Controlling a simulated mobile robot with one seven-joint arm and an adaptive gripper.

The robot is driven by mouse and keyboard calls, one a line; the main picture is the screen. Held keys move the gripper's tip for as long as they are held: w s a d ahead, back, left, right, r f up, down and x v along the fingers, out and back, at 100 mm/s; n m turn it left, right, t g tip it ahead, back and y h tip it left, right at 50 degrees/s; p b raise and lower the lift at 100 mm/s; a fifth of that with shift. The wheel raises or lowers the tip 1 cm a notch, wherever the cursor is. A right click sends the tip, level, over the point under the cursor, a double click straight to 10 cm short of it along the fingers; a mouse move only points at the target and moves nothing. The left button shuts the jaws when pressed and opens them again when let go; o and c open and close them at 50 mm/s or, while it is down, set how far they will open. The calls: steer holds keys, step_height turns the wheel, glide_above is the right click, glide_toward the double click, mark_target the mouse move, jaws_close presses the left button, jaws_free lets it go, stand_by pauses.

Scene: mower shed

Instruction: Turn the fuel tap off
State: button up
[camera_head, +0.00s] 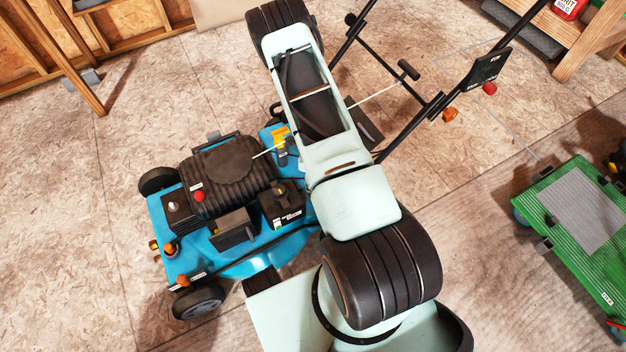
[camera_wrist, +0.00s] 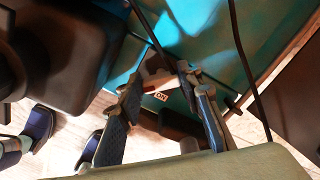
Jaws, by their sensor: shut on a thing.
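In the wrist view my gripper (camera_wrist: 160,82) has its two dark fingers closed in on a small tan-brown piece (camera_wrist: 154,74), which appears to be the fuel tap's lever. Its exact turn angle is hard to tell. My pale arm hides my gripper and the held piece there.
A black box-like part (camera_wrist: 78,50) is close on the left in the wrist view, and thin dark cables pass nearby. In the head view the mower's handlebar (camera_head: 415,125) rises behind my arm. The floor at left is clear.

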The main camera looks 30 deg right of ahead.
steer(key=o, duration=1.2)
steer(key=shift+c, duration=0.2)
steer(key=shift+r, duration=0.1)
step_height(320, 180, up, 12)
